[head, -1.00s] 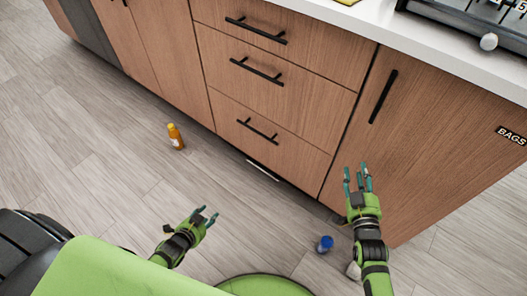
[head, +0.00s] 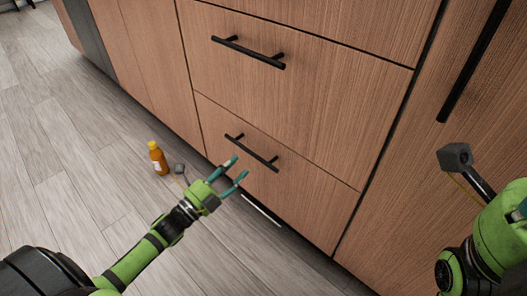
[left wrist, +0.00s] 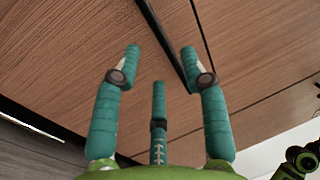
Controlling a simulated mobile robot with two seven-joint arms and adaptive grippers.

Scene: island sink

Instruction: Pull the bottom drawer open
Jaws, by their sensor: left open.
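The bottom drawer (head: 290,165) has a wood front and looks closed, flush with the cabinet. Its black bar handle (head: 251,153) runs slantwise across the upper part of the front. My left gripper (head: 239,167) is open, with teal fingertips just in front of and below the handle; I cannot tell whether they touch it. In the left wrist view the dark handle bar (left wrist: 168,45) shows beyond the spread fingers, and nothing is held. My right gripper (head: 522,207) is mostly cut off at the right edge, so its fingers are hardly visible.
The middle drawer (head: 330,90) with its own black handle (head: 247,52) is above. A tall cabinet door handle (head: 475,62) is at right. An orange bottle (head: 158,159) stands on the floor left of my left gripper. The floor in front is otherwise mostly clear.

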